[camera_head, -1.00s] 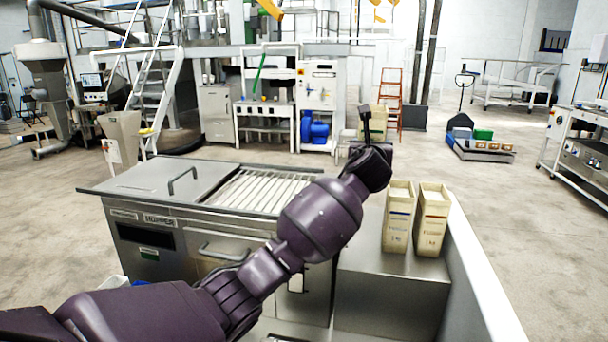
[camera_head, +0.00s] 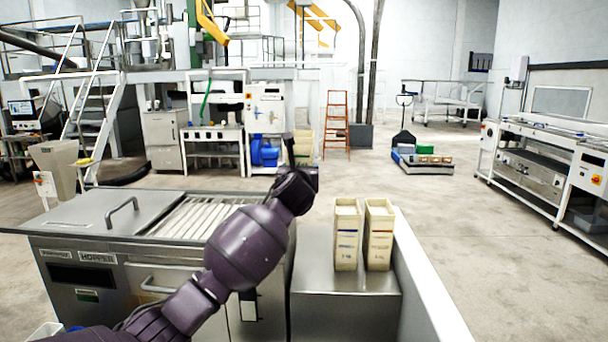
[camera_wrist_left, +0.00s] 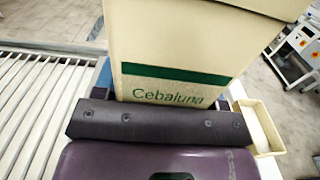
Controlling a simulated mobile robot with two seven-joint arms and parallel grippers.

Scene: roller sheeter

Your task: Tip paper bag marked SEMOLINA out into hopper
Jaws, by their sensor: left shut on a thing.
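My left gripper (camera_head: 296,160) is shut on a tall beige paper bag (camera_head: 303,148), held above and behind the grille's right end in the head view. The arm hides most of the bag there. In the left wrist view the bag (camera_wrist_left: 190,40) fills the upper middle, with a green stripe and blurred green lettering that looks like "Cebaluna". The steel hopper (camera_head: 115,258) stands at left, labelled HOPPER, with a slatted grille (camera_head: 195,215) on top. The grille (camera_wrist_left: 40,100) lies left of the bag in the wrist view. My right gripper is not in view.
Two open-topped beige bags, one with a blue stripe (camera_head: 346,240) and one with a red stripe (camera_head: 379,240), stand on a steel stand (camera_head: 340,305) right of the hopper. A pale panel (camera_head: 425,280) borders the stand. Open floor lies beyond.

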